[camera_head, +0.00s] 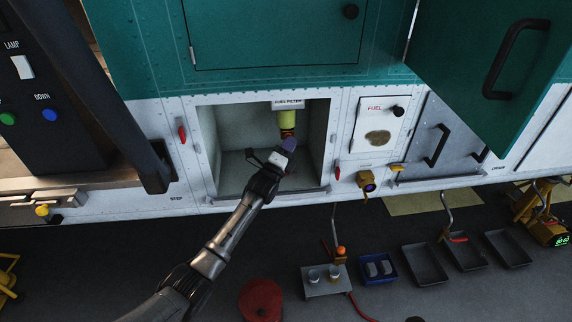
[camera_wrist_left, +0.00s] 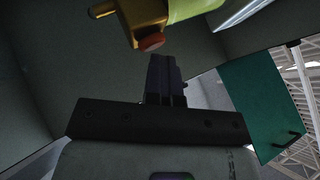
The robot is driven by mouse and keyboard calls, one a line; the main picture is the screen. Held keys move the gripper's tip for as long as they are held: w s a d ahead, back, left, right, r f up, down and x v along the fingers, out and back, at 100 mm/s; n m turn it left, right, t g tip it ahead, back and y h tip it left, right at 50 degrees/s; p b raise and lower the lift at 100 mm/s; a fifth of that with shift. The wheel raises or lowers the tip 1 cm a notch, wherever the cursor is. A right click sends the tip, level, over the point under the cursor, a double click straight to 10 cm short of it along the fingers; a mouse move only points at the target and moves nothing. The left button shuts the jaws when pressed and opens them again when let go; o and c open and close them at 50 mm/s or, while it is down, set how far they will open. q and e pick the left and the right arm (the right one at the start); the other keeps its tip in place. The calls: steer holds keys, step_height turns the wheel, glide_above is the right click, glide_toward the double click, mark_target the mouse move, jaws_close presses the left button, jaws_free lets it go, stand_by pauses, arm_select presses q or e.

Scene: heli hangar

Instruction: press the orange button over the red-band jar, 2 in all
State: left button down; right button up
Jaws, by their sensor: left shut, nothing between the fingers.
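My left gripper (camera_head: 289,144) reaches into the open white compartment (camera_head: 240,130) labelled FUEL FILTER. Its fingers are shut and empty, pointing up, and they also show in the left wrist view (camera_wrist_left: 166,76). Just above the fingertips hangs a yellow-green filter (camera_head: 287,118) with a brass-coloured fitting (camera_wrist_left: 140,18). An orange-red button (camera_wrist_left: 151,42) sits on the fitting's underside, very close to the fingertips. I cannot tell whether they touch. No jar with a red band can be made out. My right gripper is not in view.
An open green door (camera_head: 495,75) hangs at the upper right. A grey tray (camera_head: 318,291) with two small cups, a blue bin (camera_head: 364,273), several dark trays and a red round can (camera_head: 260,300) stand below. The compartment walls are close around my gripper.

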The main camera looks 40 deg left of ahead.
arm_select(q)
steer(key=shift+s+r, duration=0.1)
stand_by(0.3)
steer(key=s+d+p, duration=0.4)
steer(key=p, duration=0.1)
steer(key=shift+d, duration=0.25)
stand_by(2.1)
stand_by(0.5)
